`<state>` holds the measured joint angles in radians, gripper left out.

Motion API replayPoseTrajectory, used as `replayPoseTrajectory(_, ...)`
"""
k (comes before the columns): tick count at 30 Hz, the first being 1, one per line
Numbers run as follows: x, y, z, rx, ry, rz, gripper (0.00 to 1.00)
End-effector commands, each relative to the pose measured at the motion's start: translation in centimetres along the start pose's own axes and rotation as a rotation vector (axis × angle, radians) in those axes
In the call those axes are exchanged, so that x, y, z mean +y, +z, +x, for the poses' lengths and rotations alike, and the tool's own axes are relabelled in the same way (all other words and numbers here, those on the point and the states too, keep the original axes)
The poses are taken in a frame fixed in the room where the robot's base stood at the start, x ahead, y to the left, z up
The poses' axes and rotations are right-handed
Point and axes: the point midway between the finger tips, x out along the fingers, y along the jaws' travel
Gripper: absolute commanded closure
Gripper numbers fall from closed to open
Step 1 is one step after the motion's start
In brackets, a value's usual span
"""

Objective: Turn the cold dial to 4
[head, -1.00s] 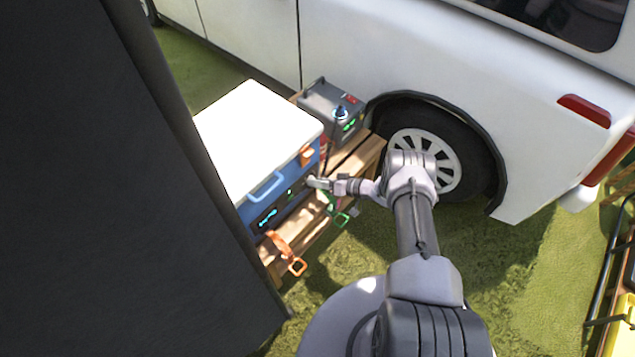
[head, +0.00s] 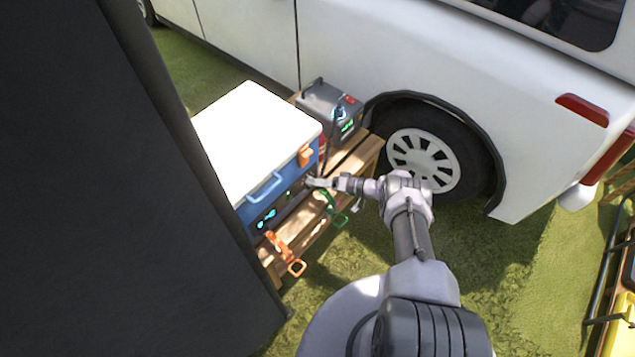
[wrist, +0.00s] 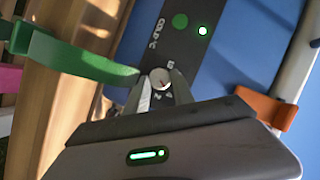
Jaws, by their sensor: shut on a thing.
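The cold dial (wrist: 160,78) is a small round silver knob with a red mark, on a dark panel (wrist: 187,45) lettered "COLD °C" in the wrist view. Small numerals are printed around it, partly hidden by my fingers. My gripper (wrist: 161,88) is shut on the dial, one finger on either side. In the head view my gripper (head: 313,182) reaches the front of the blue cooler (head: 285,188) with a white lid (head: 255,130); the dial itself is hidden there.
The cooler stands on a wooden bench (head: 358,158) beside a grey power box (head: 325,105). A green strap (wrist: 75,58) hangs left of the dial, and an orange latch (wrist: 268,108) is at right. A white van (head: 420,50) stands behind. Grass is open in front.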

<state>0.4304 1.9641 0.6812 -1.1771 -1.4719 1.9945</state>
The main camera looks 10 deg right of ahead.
Motion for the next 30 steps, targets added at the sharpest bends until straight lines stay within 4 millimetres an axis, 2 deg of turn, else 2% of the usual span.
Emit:
replayPoseTrajectory(4,0.0,-0.1,0.0,0.003,0.001,-0.001,1.00)
replayPoseTrajectory(5,0.0,-0.1,0.0,0.003,0.001,-0.001,0.67)
replayPoseTrajectory(8,0.0,-0.1,0.0,0.002,0.001,-0.001,0.49)
replayPoseTrajectory(17,0.0,-0.1,-0.1,0.001,0.000,-0.001,0.49)
replayPoseTrajectory(20,-0.1,-0.2,-0.9,0.002,0.001,-0.001,0.49)
replayPoseTrajectory(23,-0.1,-0.2,-2.9,0.004,0.003,0.001,0.49)
replayPoseTrajectory(30,-0.1,-0.3,-10.6,0.005,0.003,-0.001,0.49)
